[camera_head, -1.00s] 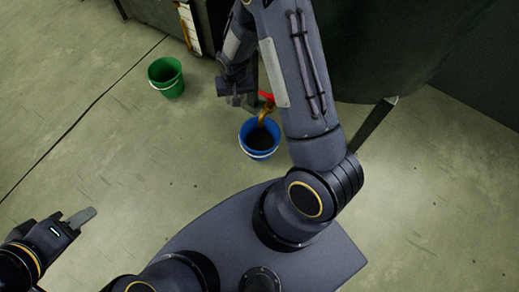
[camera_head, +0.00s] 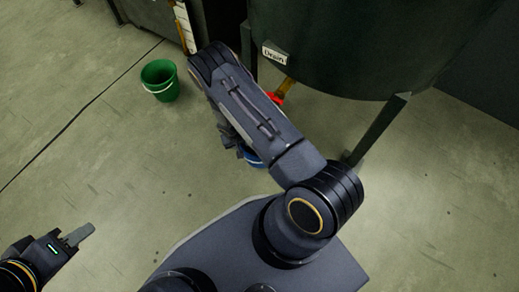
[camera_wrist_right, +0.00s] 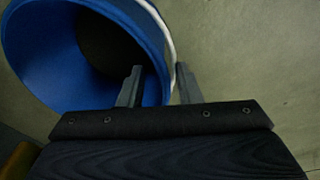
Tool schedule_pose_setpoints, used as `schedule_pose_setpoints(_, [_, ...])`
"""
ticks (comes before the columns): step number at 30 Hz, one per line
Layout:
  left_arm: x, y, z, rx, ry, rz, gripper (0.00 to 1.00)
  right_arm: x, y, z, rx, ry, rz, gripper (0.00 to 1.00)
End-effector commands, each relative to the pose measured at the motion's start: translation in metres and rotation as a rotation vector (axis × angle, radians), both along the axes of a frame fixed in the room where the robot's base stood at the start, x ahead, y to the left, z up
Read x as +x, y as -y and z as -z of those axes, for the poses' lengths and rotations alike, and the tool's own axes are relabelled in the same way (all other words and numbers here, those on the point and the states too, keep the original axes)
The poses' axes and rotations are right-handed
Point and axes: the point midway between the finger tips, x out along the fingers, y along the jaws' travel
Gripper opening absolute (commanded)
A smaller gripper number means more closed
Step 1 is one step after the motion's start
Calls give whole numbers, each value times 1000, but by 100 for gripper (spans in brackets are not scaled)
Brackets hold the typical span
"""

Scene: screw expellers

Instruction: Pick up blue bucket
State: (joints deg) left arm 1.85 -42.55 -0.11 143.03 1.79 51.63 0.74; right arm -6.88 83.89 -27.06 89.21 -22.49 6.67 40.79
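The blue bucket (camera_head: 253,159) is on the floor below the drain, mostly hidden by my right arm in the head view. Its open mouth and dark inside fill the upper left of the right wrist view (camera_wrist_right: 45,65), with a pale band along its outer side. My right gripper (camera_wrist_right: 158,82) is open, with one finger over the inside of the bucket and the other outside. The rim and pale band lie between them; contact cannot be told. My left gripper (camera_head: 78,236) is over bare floor at lower left, far from the bucket; its finger gap is not clear.
A green bucket (camera_head: 160,82) stands on the floor to the left. A large dark tank (camera_head: 370,50) with a drain label, a red-handled valve (camera_head: 277,97) and a support leg (camera_head: 378,133) stands behind the blue bucket.

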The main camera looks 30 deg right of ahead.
Motion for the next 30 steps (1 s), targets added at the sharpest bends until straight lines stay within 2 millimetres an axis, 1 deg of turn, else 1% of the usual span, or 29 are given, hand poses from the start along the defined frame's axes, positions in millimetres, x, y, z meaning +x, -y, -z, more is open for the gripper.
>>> schedule_pose_setpoints(1, [0, 0, 11, 0, 0, 0, 36, 0, 2, 15, 0, -1, 0, 31])
schedule_pose_setpoints(4, [0, 0, 16, 0, 0, 0, 36, 0, 4, 27, 0, -1, 1, 31])
schedule_pose_setpoints(6, [0, 0, 17, 0, 0, 0, 36, 1, 5, 31, 0, 0, 1, 31])
schedule_pose_setpoints(12, [0, 0, 16, 0, 0, 0, 36, 1, 5, 29, 0, 0, 0, 31])
schedule_pose_setpoints(19, [0, 0, 16, 0, 0, 0, 36, 1, 5, 29, 0, 0, 0, 1])
schedule_pose_setpoints(30, [0, 0, 16, 0, 0, 0, 36, 1, 5, 29, -1, -1, 0, 0])
